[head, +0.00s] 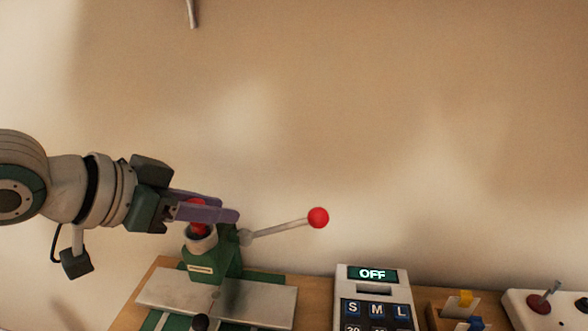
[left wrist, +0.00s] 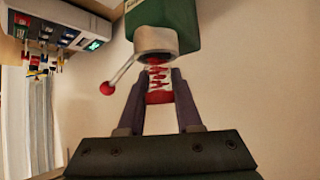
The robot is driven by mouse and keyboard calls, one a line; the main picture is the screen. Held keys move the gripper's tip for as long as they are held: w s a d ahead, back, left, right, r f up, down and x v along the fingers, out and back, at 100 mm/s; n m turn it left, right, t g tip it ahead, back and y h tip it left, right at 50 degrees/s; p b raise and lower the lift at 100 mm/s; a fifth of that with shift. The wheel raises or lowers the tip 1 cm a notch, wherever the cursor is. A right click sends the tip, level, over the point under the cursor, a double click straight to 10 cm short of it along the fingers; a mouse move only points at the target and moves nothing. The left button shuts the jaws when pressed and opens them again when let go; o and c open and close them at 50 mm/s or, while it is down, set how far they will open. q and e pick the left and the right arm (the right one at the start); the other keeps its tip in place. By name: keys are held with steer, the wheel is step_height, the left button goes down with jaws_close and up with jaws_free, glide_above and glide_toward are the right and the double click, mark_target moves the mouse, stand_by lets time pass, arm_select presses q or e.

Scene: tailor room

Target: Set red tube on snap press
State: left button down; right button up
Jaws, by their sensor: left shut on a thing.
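The snap press (head: 215,258) is green, with a silver top collar, a metal plate at its base and a side lever ending in a red ball. My left gripper (head: 205,207) is at the top of the press, with its purple fingers shut on the red tube (head: 200,218). In the left wrist view, the red tube (left wrist: 158,85) is between the fingers and shows red and whitish marks. Its far end meets the silver collar of the press (left wrist: 155,40); I cannot tell how deep it sits. My right gripper does not show.
A white device (head: 375,290) with an "OFF" display and S, M, L keys stands right of the press on the wooden table (head: 318,290). Farther right are a small wooden holder (head: 455,312) and a white box with a red-based switch (head: 545,305). The wall behind is bare.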

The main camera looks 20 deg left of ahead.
arm_select(q)
steer(key=shift+p, duration=0.3)
steer(key=shift+f+b, duration=0.45)
steer(key=shift+f, duration=0.15)
stand_by(0.6)
steer(key=c, duration=0.9)
jaws_free()
steer(key=shift+o, duration=0.2)
steer(key=p+v, duration=0.3)
steer(key=p, duration=0.1)
steer(key=shift+r, duration=0.25)
steer(key=p+v, duration=0.8)
steer(key=shift+s+f, duration=0.2)
steer(key=shift+f, duration=0.05)
